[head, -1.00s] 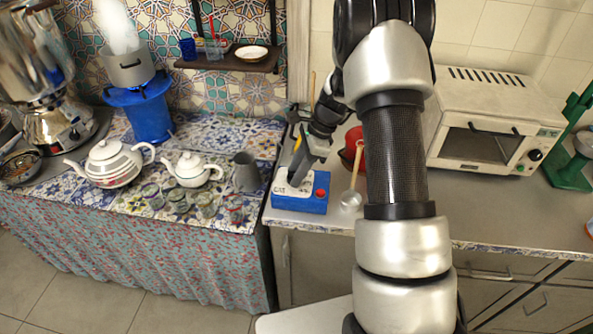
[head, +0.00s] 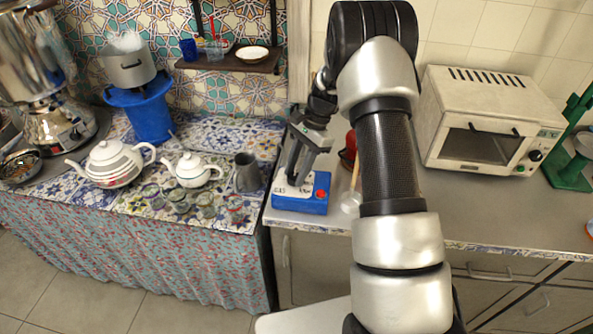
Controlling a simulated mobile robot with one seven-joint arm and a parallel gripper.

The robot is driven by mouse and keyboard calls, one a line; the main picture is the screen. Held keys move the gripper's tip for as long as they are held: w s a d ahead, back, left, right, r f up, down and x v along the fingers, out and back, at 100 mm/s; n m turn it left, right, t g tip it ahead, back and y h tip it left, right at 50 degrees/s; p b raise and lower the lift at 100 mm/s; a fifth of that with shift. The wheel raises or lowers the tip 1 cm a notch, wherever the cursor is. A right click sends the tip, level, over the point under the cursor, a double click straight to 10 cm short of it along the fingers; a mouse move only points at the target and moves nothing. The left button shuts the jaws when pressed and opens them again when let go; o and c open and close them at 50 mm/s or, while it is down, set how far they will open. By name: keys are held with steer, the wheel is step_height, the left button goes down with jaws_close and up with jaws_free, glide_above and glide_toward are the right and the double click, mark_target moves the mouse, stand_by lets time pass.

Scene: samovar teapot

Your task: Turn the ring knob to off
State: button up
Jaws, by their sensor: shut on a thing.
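A blue control box (head: 313,205) with a white top, dark lettering and a red button stands at the left end of the grey counter. My gripper (head: 294,183) reaches down onto the white top, left of the red button. It is shut on the ring knob there. The fingers hide the knob, so I cannot tell its angle. The blue gas ring (head: 150,120) stands on the tiled table to the left with a grey pot (head: 128,68) on it. A little white steam shows over the pot.
A white teapot (head: 112,163), a smaller teapot (head: 191,170), several glasses and a grey jug (head: 246,173) stand left of the box. A toaster oven (head: 487,125) stands farther right.

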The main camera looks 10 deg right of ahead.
steer(key=o, duration=1)
steer(key=v, duration=1.7)
steer(key=shift+r, duration=0.2)
